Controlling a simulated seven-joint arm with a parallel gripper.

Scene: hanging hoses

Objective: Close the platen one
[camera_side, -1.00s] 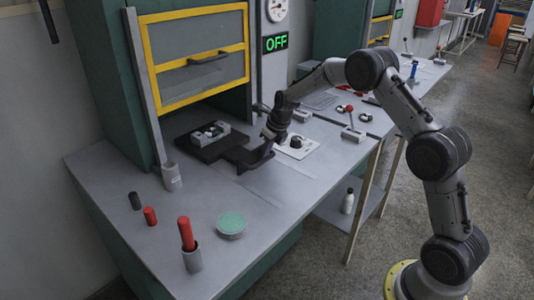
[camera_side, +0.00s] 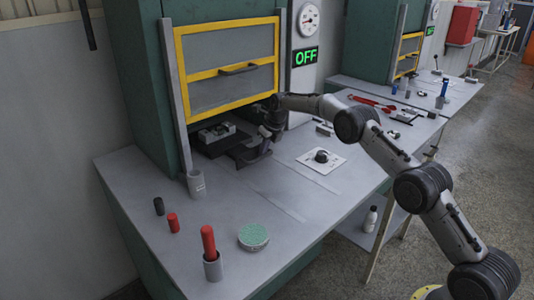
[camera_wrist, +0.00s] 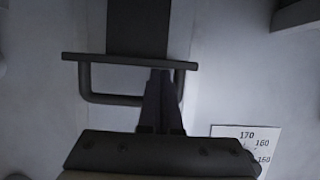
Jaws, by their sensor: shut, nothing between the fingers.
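The near press's platen (camera_side: 222,147) is a dark sliding plate with a grey metal block (camera_side: 216,132) on it. It sits mostly inside the press, under the yellow-framed guard, with its front part sticking out. In the wrist view the dark plate (camera_wrist: 138,28) ends in a cross bar (camera_wrist: 90,57) with a U-shaped handle (camera_wrist: 108,98) in front. My gripper (camera_side: 258,150) is low at the platen's front. In the wrist view my gripper (camera_wrist: 160,78) has its fingers together, inside the handle's outline and close to the bar. I cannot tell whether they touch it.
The yellow-framed guard (camera_side: 227,60) is raised above the opening. A dial on a white plate (camera_side: 321,158) lies right of my gripper. A grey cup (camera_side: 196,184), red cylinders and a green-topped tin (camera_side: 253,236) stand at the front left. A lit OFF sign (camera_side: 306,57) is beside the press.

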